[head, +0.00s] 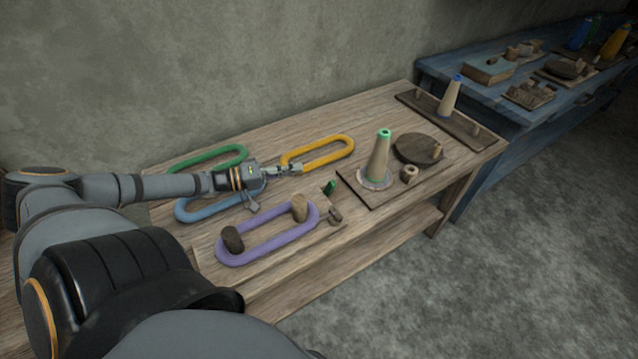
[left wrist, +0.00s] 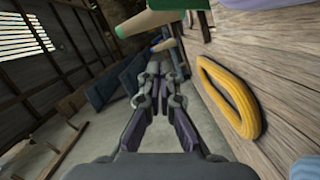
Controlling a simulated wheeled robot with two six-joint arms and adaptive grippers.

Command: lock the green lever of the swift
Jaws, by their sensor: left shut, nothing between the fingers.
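The green lever (head: 330,187) stands up at the far right part of the swift's wooden board (head: 270,259). A purple skein (head: 268,234) loops around the swift's dark peg (head: 232,239) and light peg (head: 299,207). My left gripper (head: 298,169) is shut and empty, above the table to the left of and behind the lever, close to the yellow skein. My right gripper is not in view.
A yellow skein (head: 318,153) lies behind the gripper; green (head: 207,158) and blue (head: 190,210) skeins lie under or behind my left arm. A tall cone (head: 380,160) on a dark board stands right of the lever. A blue table (head: 440,70) is beyond.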

